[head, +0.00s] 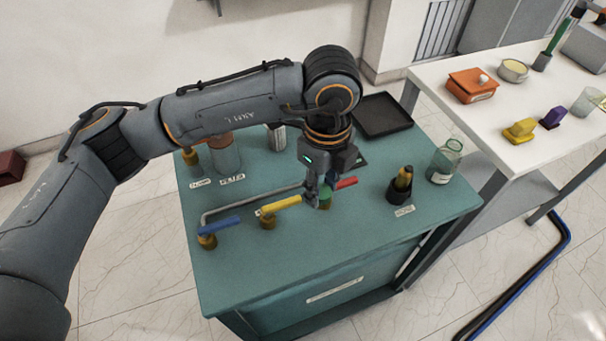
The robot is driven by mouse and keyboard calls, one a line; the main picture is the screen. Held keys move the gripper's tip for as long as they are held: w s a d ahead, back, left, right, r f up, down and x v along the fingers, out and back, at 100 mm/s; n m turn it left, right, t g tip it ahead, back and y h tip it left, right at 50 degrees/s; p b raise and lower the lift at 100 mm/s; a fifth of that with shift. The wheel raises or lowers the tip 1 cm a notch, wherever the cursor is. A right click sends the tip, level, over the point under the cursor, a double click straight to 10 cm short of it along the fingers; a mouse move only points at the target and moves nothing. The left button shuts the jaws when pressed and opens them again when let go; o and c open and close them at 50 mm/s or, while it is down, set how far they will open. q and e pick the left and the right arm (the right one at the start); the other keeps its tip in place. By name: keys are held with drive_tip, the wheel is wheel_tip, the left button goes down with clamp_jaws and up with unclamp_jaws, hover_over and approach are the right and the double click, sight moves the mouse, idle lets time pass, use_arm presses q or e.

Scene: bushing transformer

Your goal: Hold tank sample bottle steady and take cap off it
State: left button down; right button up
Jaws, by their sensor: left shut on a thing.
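A clear glass bottle (445,161) with a white label stands upright near the right edge of the green bench (350,250). I take it to be the sample bottle; whether a cap is on it is too small to tell. My left gripper (323,196) points down over the middle of the bench, well to the left of the bottle. It is shut on a small green thing (326,198) beside the red valve handle (346,183). The fingers hide most of that thing. My right gripper is not in view.
A yellow handle (280,205) and a blue handle (220,225) stand left of the gripper. A dark holder (400,193) with a yellow-topped item is near the bottle. A black tray (382,115) lies behind. A white table (540,160) with several items stands right.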

use_arm(q)
drive_tip(key=w+a+f+p, duration=0.1)
drive_tip(key=w+a+f, duration=0.1)
drive_tip(key=w, duration=0.2)
drive_tip(key=p, duration=0.2)
hover_over(301, 190)
drive_tip(key=f, duration=0.5)
drive_tip(key=shift+s+d, duration=0.1)
drive_tip(key=shift+s, duration=0.25)
drive_tip(key=shift+w+f, duration=0.35)
drive_tip(key=shift+f, duration=0.25)
wheel_tip(301, 190, down, 2)
drive_tip(key=shift+f+p, duration=0.1)
drive_tip(key=shift+p, duration=0.5)
drive_tip(key=shift+f, duration=0.6)
drive_tip(key=c, duration=0.9)
unclamp_jaws()
drive_tip(key=shift+c, duration=0.2)
